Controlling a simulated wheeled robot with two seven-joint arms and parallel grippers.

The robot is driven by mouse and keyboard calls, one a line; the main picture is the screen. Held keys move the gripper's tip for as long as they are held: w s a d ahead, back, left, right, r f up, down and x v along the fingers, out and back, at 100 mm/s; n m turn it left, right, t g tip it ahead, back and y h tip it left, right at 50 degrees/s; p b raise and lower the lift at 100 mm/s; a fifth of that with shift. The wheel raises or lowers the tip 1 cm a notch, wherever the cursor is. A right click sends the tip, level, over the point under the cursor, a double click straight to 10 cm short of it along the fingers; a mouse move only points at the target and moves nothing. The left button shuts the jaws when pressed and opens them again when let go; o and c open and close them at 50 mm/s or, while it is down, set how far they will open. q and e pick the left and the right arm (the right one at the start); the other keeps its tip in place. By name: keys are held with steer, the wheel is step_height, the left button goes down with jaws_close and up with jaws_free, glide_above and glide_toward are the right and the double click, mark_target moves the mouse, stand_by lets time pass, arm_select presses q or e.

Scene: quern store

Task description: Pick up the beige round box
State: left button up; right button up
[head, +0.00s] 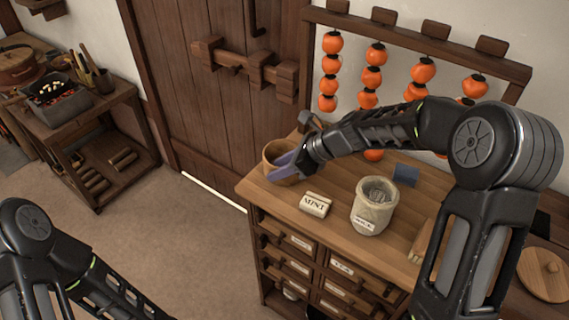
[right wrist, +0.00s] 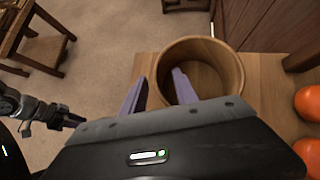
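The beige round box (head: 270,166) is an open-topped, tan wooden tub standing at the table's far left corner. It also shows in the right wrist view (right wrist: 231,68), where its inside looks empty. My right gripper (head: 285,167) is at the box, with its purple fingers apart. In the right wrist view, the right finger of the gripper (right wrist: 158,88) overlaps the box's near left rim. The other finger is left of the box, outside it. I cannot tell whether either finger touches the wall.
Orange fruit strings (head: 372,75) hang at the back. Open floor (head: 185,245) lies left of the table.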

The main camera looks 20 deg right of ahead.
steer(key=shift+w+a+f, duration=0.1)
steer(key=shift+w+f, duration=0.05)
steer(key=shift+f, duration=0.05)
steer(key=shift+c, duration=0.2)
jaws_close()
stand_by(0.4)
stand_by(1.1)
